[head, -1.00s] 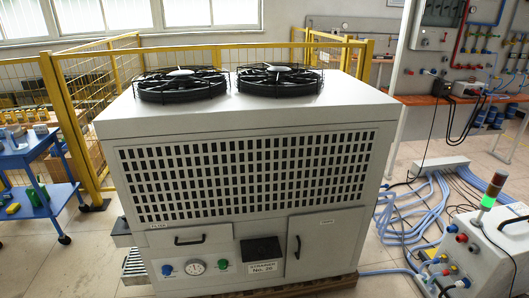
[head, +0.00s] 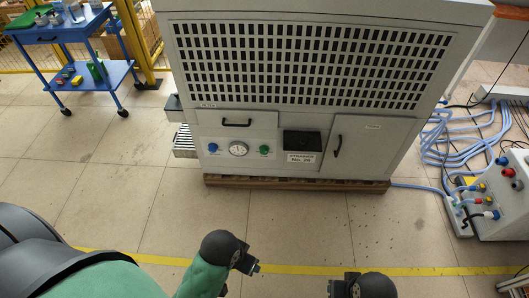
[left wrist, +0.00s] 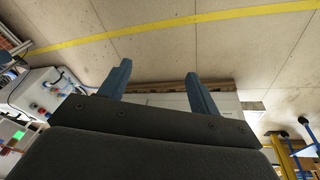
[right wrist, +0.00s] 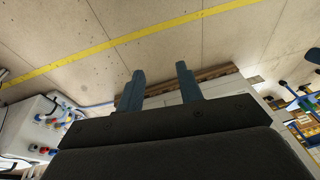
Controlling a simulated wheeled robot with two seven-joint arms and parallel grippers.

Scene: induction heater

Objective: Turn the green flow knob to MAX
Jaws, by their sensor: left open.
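The green flow knob (head: 264,150) is on the lower front panel of the large white chiller cabinet (head: 300,112). It sits right of a round gauge (head: 238,149) and a blue knob (head: 213,147). It is too small to read its setting or a MAX mark. My left gripper shows in the left wrist view (left wrist: 157,82), with its two fingers apart and nothing between them. My right gripper in the right wrist view (right wrist: 160,80) also has its fingers apart and empty. Both grippers are well short of the cabinet, touching nothing.
A yellow floor line (head: 300,269) crosses the clear tiled floor before the cabinet. The cabinet stands on a wooden pallet (head: 290,183). A blue cart (head: 68,35) stands at the left. Blue hoses (head: 455,140) and a grey control box (head: 503,195) are at the right.

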